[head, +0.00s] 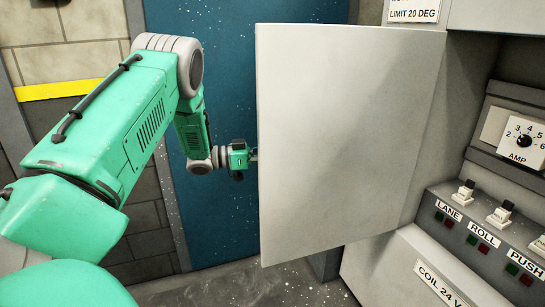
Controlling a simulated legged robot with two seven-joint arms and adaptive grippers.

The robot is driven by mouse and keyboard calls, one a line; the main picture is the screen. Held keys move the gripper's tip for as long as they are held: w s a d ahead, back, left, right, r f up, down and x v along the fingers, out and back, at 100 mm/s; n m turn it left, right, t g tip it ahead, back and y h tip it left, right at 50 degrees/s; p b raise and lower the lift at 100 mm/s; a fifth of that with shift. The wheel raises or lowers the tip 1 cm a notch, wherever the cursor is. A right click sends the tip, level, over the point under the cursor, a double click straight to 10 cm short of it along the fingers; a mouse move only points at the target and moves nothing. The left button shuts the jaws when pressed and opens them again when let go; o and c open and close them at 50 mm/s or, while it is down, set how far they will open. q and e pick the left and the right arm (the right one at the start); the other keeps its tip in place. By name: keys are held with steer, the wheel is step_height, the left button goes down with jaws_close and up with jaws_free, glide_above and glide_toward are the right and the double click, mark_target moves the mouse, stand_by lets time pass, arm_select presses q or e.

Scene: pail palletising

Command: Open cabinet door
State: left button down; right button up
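The cabinet door (345,140) is a pale grey panel that stands swung out from the cabinet (395,265) on the right. Its far edge, on the left, is away from the cabinet. My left arm comes in from the left, and my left gripper (250,157) is at the door's left edge, at about mid height. The fingertips are partly hidden behind the door, so I cannot tell whether they grip a handle. No door handle is visible. My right gripper is not in view.
The cabinet's control panel, at the right, has an AMP dial (523,140), several labelled switches and small red and green buttons. A blue door (240,70) and a block wall (65,45) stand behind my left arm. Dark floor (235,285) shows below the cabinet door.

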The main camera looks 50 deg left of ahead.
arm_select(q)
steer(key=shift+s+d, duration=0.4)
steer(key=shift+d, duration=0.1)
steer(key=c, duration=2.2)
jaws_free()
steer(key=shift+w+a+f, duration=0.15)
steer(key=shift+w+a, duration=0.1)
steer(key=shift+a, duration=0.5)
steer(key=o, duration=0.6)
steer(key=shift+s+a+f, duration=0.1)
steer(key=shift+a, duration=0.2)
steer(key=shift+o, duration=0.2)
steer(key=shift+d, duration=0.25)
steer(key=shift+d+r, duration=0.2)
steer(key=shift+r, duration=0.05)
steer(key=shift+s+d+r, duration=0.1)
steer(key=shift+s, duration=0.15)
steer(key=v, duration=1.1)
steer(key=shift+s+a, duration=0.25)
steer(key=shift+a, duration=0.05)
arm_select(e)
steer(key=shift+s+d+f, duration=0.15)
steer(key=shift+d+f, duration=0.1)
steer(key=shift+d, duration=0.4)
